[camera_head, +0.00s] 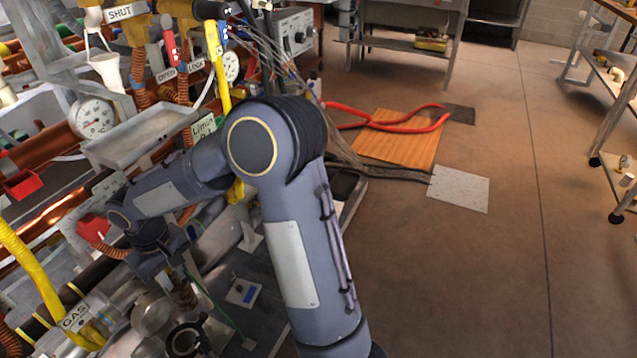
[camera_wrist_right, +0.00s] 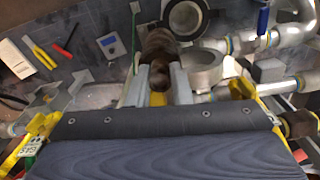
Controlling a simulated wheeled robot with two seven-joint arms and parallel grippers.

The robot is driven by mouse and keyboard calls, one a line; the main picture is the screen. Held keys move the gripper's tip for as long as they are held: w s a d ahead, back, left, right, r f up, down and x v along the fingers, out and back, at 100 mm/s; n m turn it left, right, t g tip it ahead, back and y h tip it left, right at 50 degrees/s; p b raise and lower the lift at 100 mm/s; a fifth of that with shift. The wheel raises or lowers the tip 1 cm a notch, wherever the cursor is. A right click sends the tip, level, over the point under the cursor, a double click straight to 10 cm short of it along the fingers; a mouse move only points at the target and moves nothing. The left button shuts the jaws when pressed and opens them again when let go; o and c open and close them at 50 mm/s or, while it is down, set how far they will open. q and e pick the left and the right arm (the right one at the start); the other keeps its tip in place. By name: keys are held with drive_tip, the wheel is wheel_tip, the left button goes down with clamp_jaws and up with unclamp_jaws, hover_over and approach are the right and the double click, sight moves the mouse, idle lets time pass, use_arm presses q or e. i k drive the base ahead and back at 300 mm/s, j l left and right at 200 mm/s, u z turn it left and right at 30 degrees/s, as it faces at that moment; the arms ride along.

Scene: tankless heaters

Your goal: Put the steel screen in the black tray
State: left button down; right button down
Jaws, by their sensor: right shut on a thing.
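My right gripper (camera_wrist_right: 158,88) is shut on a ribbed, brownish-grey cylinder (camera_wrist_right: 158,45), which looks like the steel screen. The cylinder sticks out beyond the fingertips in the right wrist view. In the head view my right gripper (camera_head: 178,275) points down over the bench, left of my forearm, and its fingers are partly hidden. A dark, shallow tray (camera_head: 345,186), apparently the black tray, sits right of my elbow, partly hidden by my arm. My left gripper is not in view.
A steel ring (camera_head: 150,318) and a black ring (camera_head: 188,340) lie close below the right gripper. Pipes, gauges and a grey metal tray (camera_head: 140,137) crowd the left. Cables hang behind my elbow. Open floor (camera_head: 500,270) lies at right.

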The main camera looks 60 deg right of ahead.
sight(344, 186)
drive_tip(key=i+l, duration=0.1)
drive_tip(key=l, duration=0.95)
drive_tip(key=i+l, duration=0.1)
drive_tip(key=l, duration=0.95)
drive_tip(key=i+l, duration=0.1)
drive_tip(key=l, duration=0.95)
drive_tip(key=i+l+u, duration=0.1)
drive_tip(key=l, duration=0.95)
